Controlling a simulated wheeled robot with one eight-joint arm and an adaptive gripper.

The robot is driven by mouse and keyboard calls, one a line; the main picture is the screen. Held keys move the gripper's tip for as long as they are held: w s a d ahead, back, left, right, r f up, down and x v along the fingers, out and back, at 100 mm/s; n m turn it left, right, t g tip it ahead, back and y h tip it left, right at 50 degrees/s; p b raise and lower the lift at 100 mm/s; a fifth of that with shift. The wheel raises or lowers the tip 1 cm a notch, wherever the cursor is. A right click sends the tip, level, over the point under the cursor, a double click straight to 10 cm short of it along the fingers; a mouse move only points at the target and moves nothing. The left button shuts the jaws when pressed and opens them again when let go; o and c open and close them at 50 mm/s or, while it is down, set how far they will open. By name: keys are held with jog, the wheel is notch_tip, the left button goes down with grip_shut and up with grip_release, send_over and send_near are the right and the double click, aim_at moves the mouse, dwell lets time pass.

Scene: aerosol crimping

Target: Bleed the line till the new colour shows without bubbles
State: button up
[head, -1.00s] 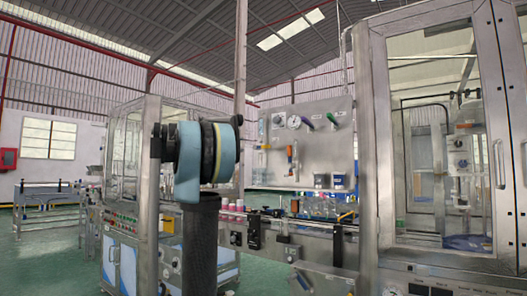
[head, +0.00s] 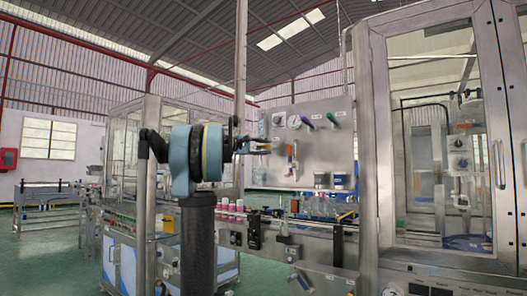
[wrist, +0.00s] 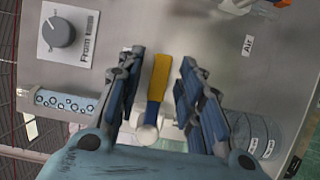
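A valve handle (wrist: 158,75), yellow at its upper end and blue lower down, stands out from the steel panel in the wrist view. A pale round fitting (wrist: 147,134) shows at its foot. My gripper (wrist: 158,80) is open, with one finger on each side of the handle and a gap to both. In the head view my gripper (head: 262,147) points right, close to the panel (head: 312,110). A clear tube (wrist: 65,103) at the left of the wrist view shows several pale, bubble-like rings; the liquid's colour is hard to tell.
A dark knob (wrist: 59,32) sits above the tube. A gauge (head: 294,122), a purple handle (head: 309,123) and a green handle (head: 333,119) sit high on the panel. Two jars (head: 321,181) (head: 340,182) stand below. A conveyor with pink-and-white cans (head: 232,206) runs beneath.

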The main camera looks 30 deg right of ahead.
jog(key=shift+d, duration=0.6)
grip_shut()
